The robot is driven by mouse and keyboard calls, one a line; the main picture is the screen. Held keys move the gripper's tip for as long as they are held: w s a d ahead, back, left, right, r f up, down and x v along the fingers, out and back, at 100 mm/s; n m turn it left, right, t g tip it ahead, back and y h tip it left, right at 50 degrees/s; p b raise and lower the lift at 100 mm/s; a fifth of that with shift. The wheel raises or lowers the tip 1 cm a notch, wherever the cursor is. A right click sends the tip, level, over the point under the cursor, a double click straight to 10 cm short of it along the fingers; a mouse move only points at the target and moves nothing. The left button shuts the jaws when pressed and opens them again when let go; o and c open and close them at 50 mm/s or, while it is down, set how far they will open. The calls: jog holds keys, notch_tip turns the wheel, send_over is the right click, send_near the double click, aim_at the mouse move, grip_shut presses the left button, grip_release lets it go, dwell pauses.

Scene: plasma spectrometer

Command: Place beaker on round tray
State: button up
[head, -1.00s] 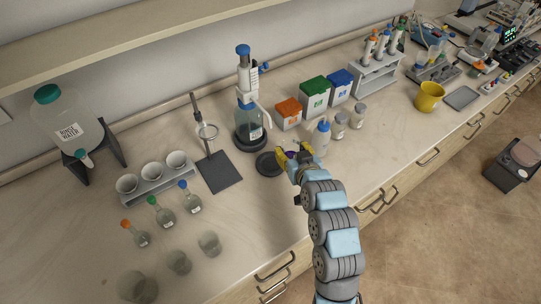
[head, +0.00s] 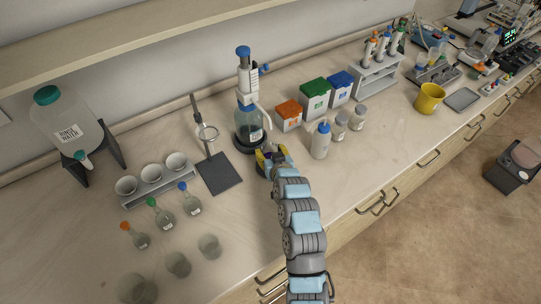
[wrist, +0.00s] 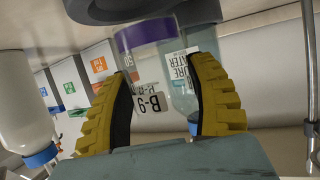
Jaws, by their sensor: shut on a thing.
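The beaker (wrist: 147,72) is clear with a purple band and a label reading B-9. In the wrist view, which shows the scene upside down, it stands between the two yellow fingers of my gripper (wrist: 163,67), which is shut on it. In the head view my gripper (head: 270,157) is just in front of the dispenser bottle and hides most of the beaker. The dark round tray (wrist: 105,10) shows in the wrist view close to the beaker's purple end. I cannot tell whether they touch. My gripper largely covers the tray in the head view.
The dispenser bottle (head: 247,118) stands right behind my gripper. Flasks and beakers stand at the front left. The counter right of my gripper's arm is clear.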

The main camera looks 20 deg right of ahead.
jog(key=shift+s+f, duration=0.1)
jog(key=shift+f, duration=0.9)
jog(key=shift+f, duration=0.15)
jog(key=o, duration=1.2)
jog(key=shift+s+r, duration=0.3)
jog(key=v, duration=1.1)
jog(key=shift+s+r, duration=0.1)
jog(key=shift+s, duration=0.05)
